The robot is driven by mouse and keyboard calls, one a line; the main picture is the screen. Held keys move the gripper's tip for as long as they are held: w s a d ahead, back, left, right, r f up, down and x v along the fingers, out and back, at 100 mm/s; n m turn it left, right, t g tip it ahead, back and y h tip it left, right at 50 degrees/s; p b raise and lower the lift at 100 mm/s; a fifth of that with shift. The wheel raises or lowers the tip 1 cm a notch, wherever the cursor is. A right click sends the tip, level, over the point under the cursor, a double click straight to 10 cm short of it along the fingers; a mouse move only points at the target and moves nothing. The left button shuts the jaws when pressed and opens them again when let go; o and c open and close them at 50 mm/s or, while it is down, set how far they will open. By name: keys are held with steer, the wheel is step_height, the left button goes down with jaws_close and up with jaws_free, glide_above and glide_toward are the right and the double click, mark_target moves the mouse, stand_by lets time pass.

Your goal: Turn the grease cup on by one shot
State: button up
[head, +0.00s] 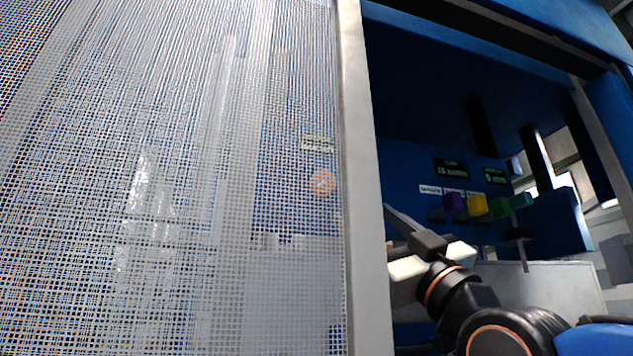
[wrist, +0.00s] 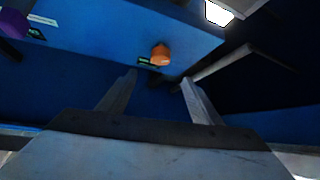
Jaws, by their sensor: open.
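An orange knob-like cup (wrist: 160,54), which I take for the grease cup, stands on a blue panel beside a small dark label in the wrist view. A round orange shape (head: 322,182) shows through the mesh in the head view; I cannot tell whether it is the same cup. My gripper (wrist: 158,78) is open and empty, its two fingers pointing towards the orange cup, which appears just beyond and between the fingertips, apart from them. In the head view my gripper (head: 408,226) is just right of the grey post, partly hidden.
A mesh guard (head: 150,150) with a grey post (head: 365,180) covers the left of the head view. Purple (head: 454,203), yellow (head: 477,205), green (head: 500,207) and teal (head: 521,201) blocks stand by labels at the back. A dark bar (wrist: 222,64) lies right of the fingers.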

steer(key=x, duration=1.7)
steer(key=shift+a, duration=0.1)
steer(key=c, duration=1)
steer(key=shift+r+m+t+h, duration=0.1)
steer(key=shift+m+t+h, duration=0.9)
steer(key=shift+m+h, duration=0.8)
steer(key=shift+m, duration=0.9)
steer(key=shift+m+t+h, duration=0.6)
steer(key=shift+m+h, duration=0.1)
steer(key=shift+h, duration=0.3)
steer(key=shift+m+h, duration=0.3)
